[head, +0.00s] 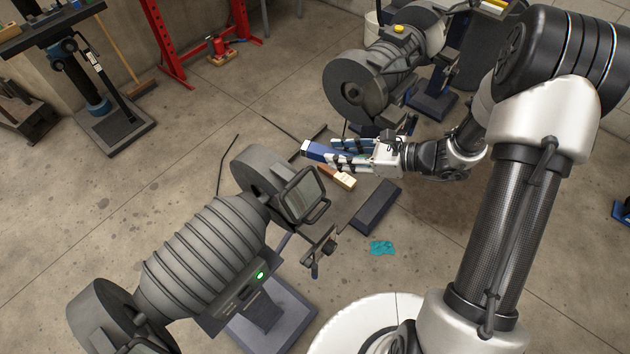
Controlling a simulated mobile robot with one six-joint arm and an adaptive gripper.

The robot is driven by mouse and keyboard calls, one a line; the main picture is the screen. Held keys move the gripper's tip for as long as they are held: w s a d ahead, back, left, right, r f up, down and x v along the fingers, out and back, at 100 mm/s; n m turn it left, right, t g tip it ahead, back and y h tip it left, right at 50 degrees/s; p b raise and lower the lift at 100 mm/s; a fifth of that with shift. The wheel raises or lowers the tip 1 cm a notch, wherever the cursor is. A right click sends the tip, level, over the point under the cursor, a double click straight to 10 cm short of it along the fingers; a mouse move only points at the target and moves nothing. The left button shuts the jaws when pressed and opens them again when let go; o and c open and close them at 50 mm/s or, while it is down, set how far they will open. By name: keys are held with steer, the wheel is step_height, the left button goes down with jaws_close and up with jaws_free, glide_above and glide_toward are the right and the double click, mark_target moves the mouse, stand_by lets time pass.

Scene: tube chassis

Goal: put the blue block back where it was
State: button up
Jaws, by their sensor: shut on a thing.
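The blue block (318,151) shows in the head view near the middle, with a pale face at its left end. My gripper (338,153) comes in from the right and is shut on the block, its fingers lying along both sides of it. The fingers hide part of the block. The block appears to be held above the floor, but I cannot tell how high. The place where it was before cannot be told from this frame.
A cream and brown object (341,178) is just below the gripper. A large grey bench grinder (205,250) stands at front left, another machine (358,88) behind the gripper. A teal patch (382,248) lies on the floor. A red frame (165,45) stands at the back.

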mark_target(329, 195)
steer(key=shift+s+a+r+n+g+p, duration=0.25)
steer(key=shift+a+r+n+g+p, duration=0.15)
steer(key=shift+a+r+p, duration=0.45)
steer(key=shift+s+a+y, duration=0.1)
steer(key=shift+a+y, duration=0.1)
steer(key=shift+y, duration=0.1)
step_height(329, 195, down, 20)
steer(key=b, duration=0.5)
steer(key=shift+r+b, duration=0.2)
steer(key=shift+b, duration=0.1)
steer(key=shift+f, duration=0.25)
steer(key=o, duration=1.1)
steer(key=shift+c, duration=0.2)
steer(key=shift+r, duration=0.15)
